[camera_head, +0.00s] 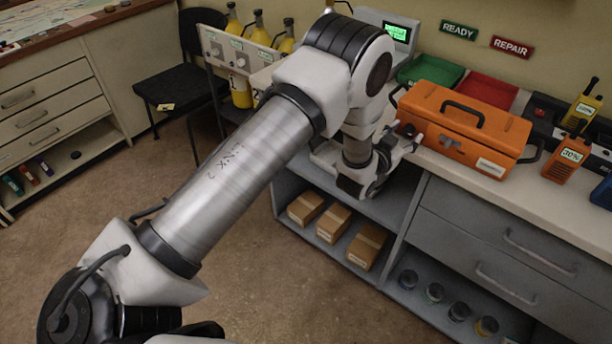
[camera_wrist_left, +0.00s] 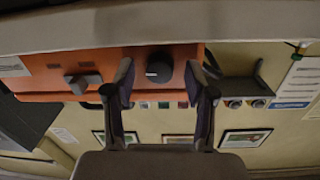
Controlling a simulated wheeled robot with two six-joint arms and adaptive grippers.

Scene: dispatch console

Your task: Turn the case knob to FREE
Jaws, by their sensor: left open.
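The orange case (camera_head: 462,124) stands on the counter, its black carrying handle on top. In the head view its dark round knob (camera_head: 407,130) shows at the left end of the front, partly screened by my left gripper (camera_head: 409,142). In the left wrist view the case (camera_wrist_left: 45,68) is at the top and the knob (camera_wrist_left: 159,67) has a pale mark near its edge. The fingers of my left gripper (camera_wrist_left: 163,78) are open on either side of the knob, with visible gaps. I cannot read any lettering by the knob. My right gripper is not in view.
A grey latch (camera_wrist_left: 82,82) is beside the knob on the case front. Green (camera_head: 428,72) and red (camera_head: 487,91) trays lie behind the case. An orange radio (camera_head: 568,158) stands to its right. Below the counter, a shelf holds cardboard boxes (camera_head: 333,222). The floor at left is clear.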

